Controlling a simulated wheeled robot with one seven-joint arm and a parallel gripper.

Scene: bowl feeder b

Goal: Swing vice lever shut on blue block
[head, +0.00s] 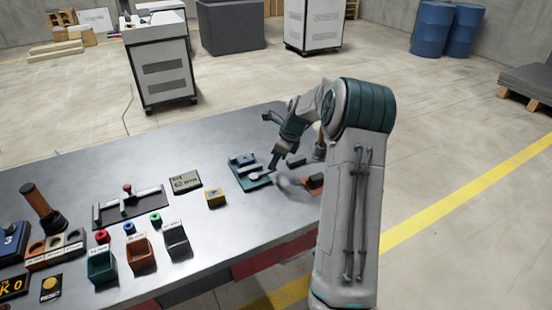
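A small teal vice (236,172) sits on the grey workbench near its right part, just left of my arm. A blue block (245,159) lies at the vice's upper side. A light grey piece (257,176) shows at the vice's front, and I cannot tell whether it is the lever. My gripper (273,163) points down at the vice's right edge, very close to it. I cannot tell whether it touches the vice. Its fingers are small and dark here, so their opening is unclear.
Right of the vice are a dark block (296,161) and an orange-brown part (313,182), partly behind my arm. The bench's back left is clear.

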